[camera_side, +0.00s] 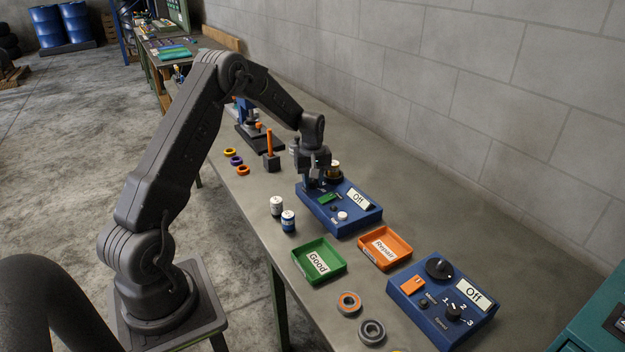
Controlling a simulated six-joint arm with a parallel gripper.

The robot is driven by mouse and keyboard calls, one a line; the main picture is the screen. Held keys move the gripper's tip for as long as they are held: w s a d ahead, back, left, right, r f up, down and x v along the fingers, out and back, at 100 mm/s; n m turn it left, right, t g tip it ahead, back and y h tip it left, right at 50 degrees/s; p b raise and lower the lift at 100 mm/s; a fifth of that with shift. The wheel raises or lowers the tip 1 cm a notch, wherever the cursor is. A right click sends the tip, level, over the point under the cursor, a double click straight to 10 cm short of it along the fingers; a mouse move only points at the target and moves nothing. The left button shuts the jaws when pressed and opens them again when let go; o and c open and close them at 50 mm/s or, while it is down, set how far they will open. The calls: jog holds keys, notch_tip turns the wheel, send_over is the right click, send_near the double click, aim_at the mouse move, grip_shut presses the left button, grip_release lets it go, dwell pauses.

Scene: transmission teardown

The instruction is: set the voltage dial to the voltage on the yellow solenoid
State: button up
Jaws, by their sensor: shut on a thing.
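My gripper (314,181) points down over the left end of the blue tester box (354,223) and is shut. The voltage dial is not clearly visible; its likely place is hidden beneath my fingers, so the grip on it cannot be seen directly. The box shows a display (359,197) reading "Off", a green part, a small black knob and a white button. A dark cylinder with a yellowish tone (335,173), possibly the yellow solenoid, stands behind my gripper at the box's back edge. Its printed voltage is unreadable here.
Two small cylinders (288,221) stand left of the box. A green "Good" tray (331,278) and an orange "Repair" tray (402,261) lie in front. A second blue box (432,325) and two rings (371,331) are nearer. An orange post (269,145) stands behind.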

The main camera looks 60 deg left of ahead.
aim_at(312, 180)
jog(key=shift+r+n, duration=0.1)
jog(key=shift+n, duration=1.5)
jog(key=o, duration=0.9)
jog(key=shift+o, duration=0.2)
notch_tip(312, 180, up, 14)
